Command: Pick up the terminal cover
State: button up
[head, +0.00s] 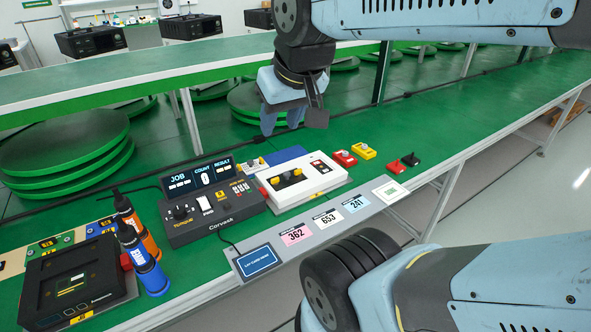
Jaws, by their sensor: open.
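My gripper (284,119) hangs open above the green bench, behind the white device (297,184). Its fingers point down and nothing shows between them. I cannot tell for sure which part is the terminal cover. A flat blue piece (287,155) lies behind the white device, below the gripper. Small red (344,158) and yellow (363,151) blocks with grey tops sit right of the device. A red piece (393,167) and a dark-topped one (411,160) lie farther right. The gripper touches none of these.
A black control box (211,215) with a display stands left of the device. A grey strip with number cards (326,217) runs along the front. Bench at right is clear.

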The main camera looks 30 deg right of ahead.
aim_at(349, 161)
jog(key=z, duration=0.9)
jog(key=i, duration=0.7)
jog(key=z, duration=0.9)
jog(key=k, duration=0.8)
jog(key=z, duration=0.2)
jog(key=i, duration=0.55)
